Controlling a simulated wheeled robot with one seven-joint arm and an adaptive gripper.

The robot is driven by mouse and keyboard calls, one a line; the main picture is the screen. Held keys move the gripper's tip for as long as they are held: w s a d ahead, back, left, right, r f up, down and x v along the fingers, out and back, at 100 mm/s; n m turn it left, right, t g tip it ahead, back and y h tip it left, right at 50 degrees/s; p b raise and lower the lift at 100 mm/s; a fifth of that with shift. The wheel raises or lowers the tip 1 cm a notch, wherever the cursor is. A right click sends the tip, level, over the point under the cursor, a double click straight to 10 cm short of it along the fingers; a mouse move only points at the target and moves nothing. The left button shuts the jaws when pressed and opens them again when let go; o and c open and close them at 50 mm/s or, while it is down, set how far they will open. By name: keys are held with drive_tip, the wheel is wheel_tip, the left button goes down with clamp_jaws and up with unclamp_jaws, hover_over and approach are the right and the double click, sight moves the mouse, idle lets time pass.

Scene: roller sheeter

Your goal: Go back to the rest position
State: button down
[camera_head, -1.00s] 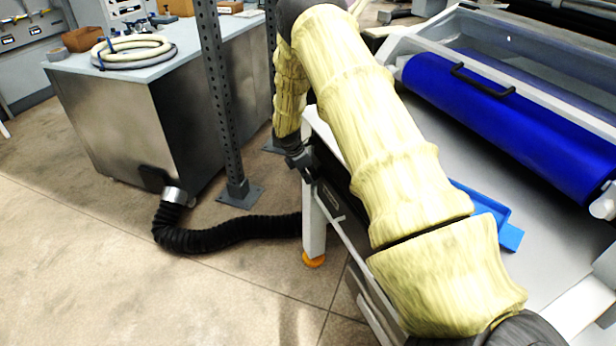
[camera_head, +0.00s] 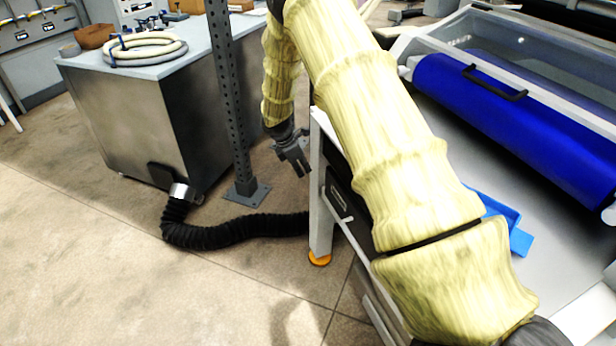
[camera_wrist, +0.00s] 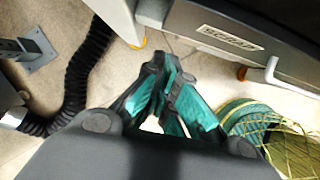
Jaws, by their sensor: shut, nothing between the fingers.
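My gripper (camera_head: 299,163) hangs at the end of my yellow-sleeved arm in the head view, pointing down beside the left end of the machine's frame. It is in the open air and apart from the machine's white leg. In the wrist view my gripper (camera_wrist: 167,62) shows its dark fingers with green pads drawn together at the tips. It is shut and holds nothing. My forearm and upper arm hide part of the machine's bench in the head view.
A steel post (camera_head: 228,100), a metal cabinet (camera_head: 125,125) and a black hose (camera_head: 225,235) are to the left. Floor is free in front.

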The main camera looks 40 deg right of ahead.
drive_tip(key=shift+v, duration=2.3)
drive_tip(key=s+a+f+m+y, duration=0.2)
drive_tip(key=s+a+f+m, duration=0.1)
drive_tip(key=s+a+f, duration=0.7)
drive_tip(key=s+a+f+m+y, duration=0.25)
drive_tip(key=s+a+f, duration=0.45)
drive_tip(key=s+f, duration=0.4)
drive_tip(key=s+a+f+m, duration=0.1)
drive_tip(key=s+a+m, duration=0.2)
drive_tip(key=s, duration=0.5)
drive_tip(key=s+a+f+m, duration=0.1)
drive_tip(key=s+a+m, duration=0.2)
drive_tip(key=s, duration=0.6)
drive_tip(key=s+a+f+m+t, duration=0.1)
drive_tip(key=s+a+m, duration=0.2)
drive_tip(key=s, duration=0.6)
drive_tip(key=shift+s+f+m, duration=0.2)
drive_tip(key=shift+f+m, duration=0.15)
drive_tip(key=shift+m, duration=0.2)
